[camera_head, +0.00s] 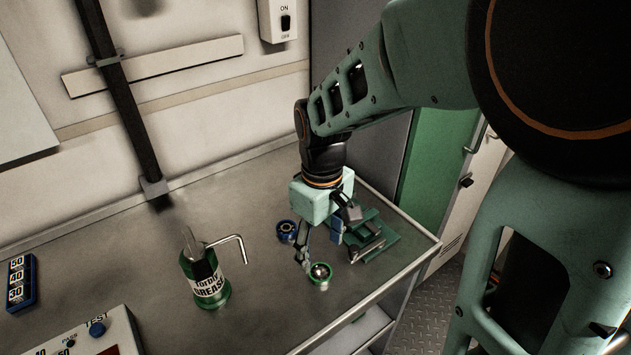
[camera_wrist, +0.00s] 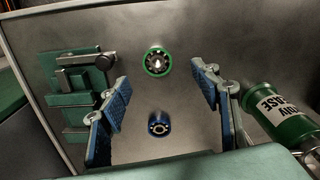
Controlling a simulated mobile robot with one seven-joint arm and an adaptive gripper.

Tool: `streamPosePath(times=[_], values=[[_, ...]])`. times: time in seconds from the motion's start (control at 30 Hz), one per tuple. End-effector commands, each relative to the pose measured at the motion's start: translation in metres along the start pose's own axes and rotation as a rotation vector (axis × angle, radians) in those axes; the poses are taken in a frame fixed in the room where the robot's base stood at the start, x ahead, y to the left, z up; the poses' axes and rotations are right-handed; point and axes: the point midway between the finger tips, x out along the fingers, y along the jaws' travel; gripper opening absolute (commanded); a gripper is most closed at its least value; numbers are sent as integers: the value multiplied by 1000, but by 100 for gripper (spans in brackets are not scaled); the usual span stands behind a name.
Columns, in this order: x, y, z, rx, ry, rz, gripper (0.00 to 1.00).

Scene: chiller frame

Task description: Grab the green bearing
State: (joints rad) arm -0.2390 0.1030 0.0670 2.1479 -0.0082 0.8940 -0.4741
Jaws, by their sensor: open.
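The green bearing (camera_head: 320,281) lies on the metal table at the foot of my gripper in the head view. It is a green ring with a silvery centre. In the wrist view the green bearing (camera_wrist: 157,73) lies flat near the top middle, between the far ends of my fingers. My gripper (camera_head: 319,248) points down and is open, with its blue pads apart and nothing between them. In the wrist view my gripper (camera_wrist: 160,76) frames both bearings. I cannot tell exactly how high the fingertips are above the table.
A blue bearing (camera_head: 287,230) lies left of my gripper; the wrist view shows it (camera_wrist: 159,124) below the green one. A green vise-like fixture (camera_head: 372,240) stands to the right. A grease can (camera_head: 207,281) with a bent spout stands left. Bare table lies between.

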Motion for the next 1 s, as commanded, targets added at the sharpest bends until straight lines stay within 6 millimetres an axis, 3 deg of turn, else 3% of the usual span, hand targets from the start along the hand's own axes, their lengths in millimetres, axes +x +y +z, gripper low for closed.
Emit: streamPosePath(times=[0.1, 0.37, 0.7, 1.0], values=[[20, 0, 0, 0, -3, -1, 57], [39, 2, -1, 1, 0, 0, 57], [80, 6, -5, 0, 0, 1, 57], [84, 7, -5, 0, 2, 2, 57]])
